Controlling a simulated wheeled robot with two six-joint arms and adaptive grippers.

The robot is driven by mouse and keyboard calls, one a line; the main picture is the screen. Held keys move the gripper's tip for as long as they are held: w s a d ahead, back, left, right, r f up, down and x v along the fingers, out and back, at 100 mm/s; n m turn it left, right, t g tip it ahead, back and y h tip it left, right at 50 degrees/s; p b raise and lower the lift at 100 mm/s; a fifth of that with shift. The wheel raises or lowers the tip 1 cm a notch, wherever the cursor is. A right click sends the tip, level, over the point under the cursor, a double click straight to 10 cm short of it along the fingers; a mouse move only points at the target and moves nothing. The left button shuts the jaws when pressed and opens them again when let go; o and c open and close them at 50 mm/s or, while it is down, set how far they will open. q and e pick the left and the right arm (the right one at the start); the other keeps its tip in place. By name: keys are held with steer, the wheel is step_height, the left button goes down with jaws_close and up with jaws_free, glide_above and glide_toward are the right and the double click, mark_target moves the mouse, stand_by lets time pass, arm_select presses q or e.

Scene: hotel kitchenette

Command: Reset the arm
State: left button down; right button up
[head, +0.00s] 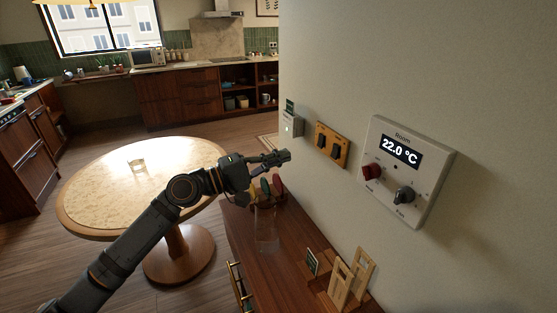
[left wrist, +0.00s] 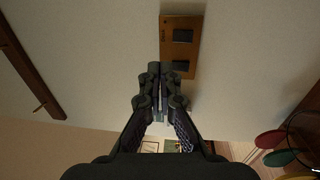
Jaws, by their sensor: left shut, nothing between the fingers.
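My left gripper (head: 276,157) is shut and empty at the end of my raised left arm, in the middle of the head view. It points right, toward the wall, and is above the wooden sideboard (head: 315,232). In the left wrist view the shut fingers (left wrist: 160,75) lie in front of a wooden switch plate (left wrist: 182,47) with two dark switches. The same switch plate (head: 332,145) is on the wall to the right of the gripper in the head view. I cannot tell how far the fingers are from it. My right gripper is not in view.
A wall thermostat (head: 423,180) reading 22.0 °C is at the right. Below the gripper, a glass vase (head: 267,230) with red and green items stands on the sideboard. Wooden holders (head: 350,277) stand closer. A round table (head: 100,190) is left; open floor lies behind.

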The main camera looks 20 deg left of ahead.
arm_select(q)
steer(key=shift+s+a, duration=0.1)
steer(key=shift+a, duration=0.1)
